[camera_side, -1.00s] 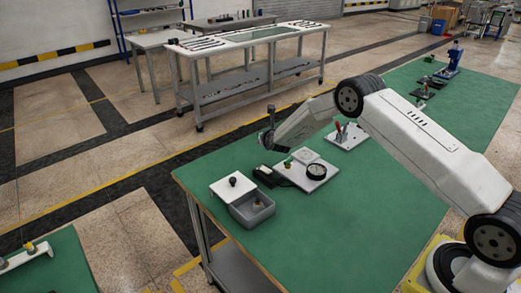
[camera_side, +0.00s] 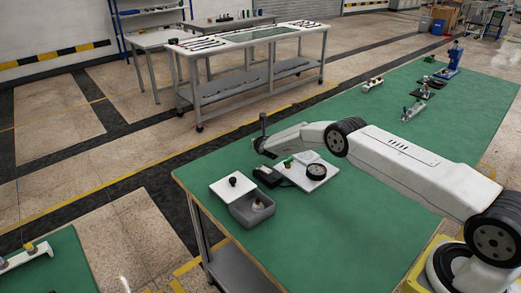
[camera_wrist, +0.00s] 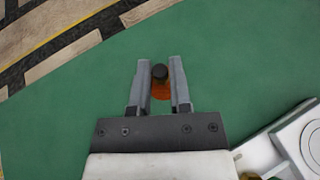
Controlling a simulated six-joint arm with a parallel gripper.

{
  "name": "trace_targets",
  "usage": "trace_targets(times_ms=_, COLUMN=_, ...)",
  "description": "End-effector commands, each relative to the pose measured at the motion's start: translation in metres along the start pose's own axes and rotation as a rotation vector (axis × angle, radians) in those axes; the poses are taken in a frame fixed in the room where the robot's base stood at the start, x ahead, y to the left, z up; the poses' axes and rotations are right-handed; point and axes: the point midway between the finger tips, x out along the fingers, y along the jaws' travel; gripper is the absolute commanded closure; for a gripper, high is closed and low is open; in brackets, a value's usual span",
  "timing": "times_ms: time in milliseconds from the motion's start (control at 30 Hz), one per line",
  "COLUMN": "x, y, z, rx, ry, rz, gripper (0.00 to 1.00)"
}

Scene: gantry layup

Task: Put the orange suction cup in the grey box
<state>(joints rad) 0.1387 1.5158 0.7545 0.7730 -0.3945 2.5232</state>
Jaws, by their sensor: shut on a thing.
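The orange suction cup (camera_wrist: 161,92) with its black top shows in the wrist view between the two grey fingers of my gripper (camera_wrist: 159,62). My gripper is shut on it, with green table around it. In the side view my gripper end (camera_side: 258,145) is low over the far edge of the green table, and the cup cannot be made out there. The grey box (camera_side: 243,218) stands open near the table's left corner, in front of my gripper and apart from it. A small light-coloured item (camera_side: 257,204) is inside it.
A white lid with a black knob (camera_side: 232,187) lies against the box's far side. The front of the table is clear.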

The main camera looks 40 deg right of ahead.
Motion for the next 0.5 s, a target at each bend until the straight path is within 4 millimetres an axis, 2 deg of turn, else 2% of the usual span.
trace_targets(times_ms=500, x=0.0054, y=0.0009, z=-0.0029, rx=0.001, ry=-0.001, rz=-0.001, gripper=1.0)
